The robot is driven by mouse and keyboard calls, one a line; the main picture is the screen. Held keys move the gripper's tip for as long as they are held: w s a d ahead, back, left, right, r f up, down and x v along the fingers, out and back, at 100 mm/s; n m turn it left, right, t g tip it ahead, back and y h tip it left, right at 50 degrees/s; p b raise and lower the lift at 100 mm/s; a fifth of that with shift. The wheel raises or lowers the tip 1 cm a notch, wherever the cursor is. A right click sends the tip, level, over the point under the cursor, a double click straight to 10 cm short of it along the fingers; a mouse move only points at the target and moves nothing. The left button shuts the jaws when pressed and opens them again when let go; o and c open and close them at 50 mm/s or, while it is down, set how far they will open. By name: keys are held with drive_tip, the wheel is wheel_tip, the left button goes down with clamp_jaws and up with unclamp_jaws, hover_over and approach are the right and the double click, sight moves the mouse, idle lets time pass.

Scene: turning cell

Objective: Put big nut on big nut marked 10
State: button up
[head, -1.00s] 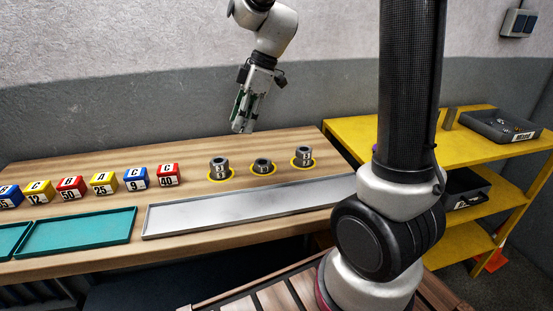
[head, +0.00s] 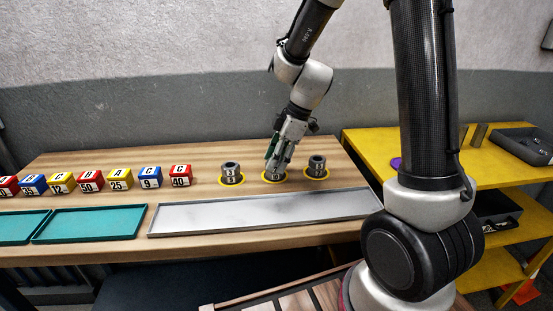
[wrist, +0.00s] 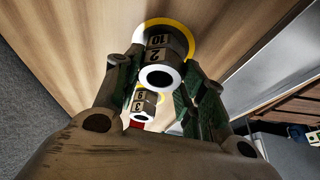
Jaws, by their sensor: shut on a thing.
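My gripper (head: 278,168) is at the middle yellow ring on the wooden table, pointing down. In the wrist view its fingers (wrist: 153,68) are shut on a dark metal big nut marked 2 (wrist: 155,57), which has a bright ring round its hole. The big nut marked 10 (wrist: 160,39) is directly beyond it, inside the yellow ring, and the two look lined up and close together. I cannot tell for sure if they touch. In the head view my gripper mostly hides both. Another stack, with labels 9 and 3, stands at the left ring (head: 231,172) and in the wrist view (wrist: 142,104).
A further nut stack (head: 317,165) stands close on the right. A long grey metal tray (head: 260,211) lies in front. Lettered, numbered blocks (head: 120,178) and teal trays (head: 90,225) are on the left. A yellow shelf (head: 375,150) stands at the right.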

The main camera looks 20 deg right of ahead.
drive_tip(key=o, duration=1.1)
drive_tip(key=shift+f, duration=0.1)
drive_tip(key=shift+o, duration=0.2)
drive_tip(key=w+v, duration=0.1)
drive_tip(key=v, duration=1.1)
drive_tip(key=s+d+r+m+t+h, duration=0.1)
drive_tip(key=s+d+r+m+h, duration=0.1)
drive_tip(key=s+d+m, duration=0.3)
drive_tip(key=s+d+r+m+t+h, duration=0.2)
drive_tip(key=s+d+m, duration=0.3)
drive_tip(key=s+m, duration=0.5)
drive_tip(key=s+r, duration=0.1)
drive_tip(key=s, duration=0.6)
drive_tip(key=shift+r+m+t, duration=0.15)
drive_tip(key=shift+m+t, duration=0.15)
drive_tip(key=shift+m, duration=0.1)
